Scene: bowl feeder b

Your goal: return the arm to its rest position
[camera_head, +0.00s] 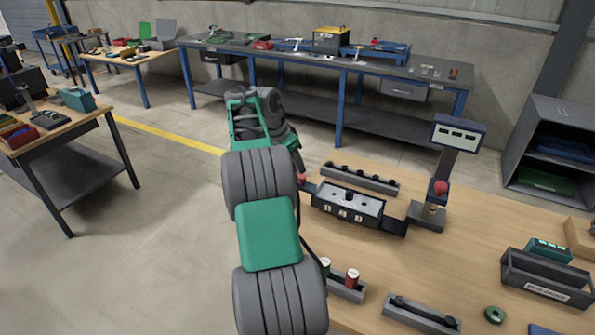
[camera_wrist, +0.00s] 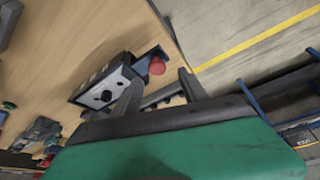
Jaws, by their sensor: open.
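My arm reaches forward over the left edge of the wooden workbench (camera_head: 450,255), its green and grey links standing in the middle of the head view. I cannot tell whether a finger touches the fixture. In the head view the fingers are mostly hidden behind my wrist. That fixture (camera_head: 347,207) is right of my arm there.
A grey rail (camera_head: 360,179) lies behind the fixture. A display post (camera_head: 459,133) with a red button (camera_head: 440,187) stands at right.

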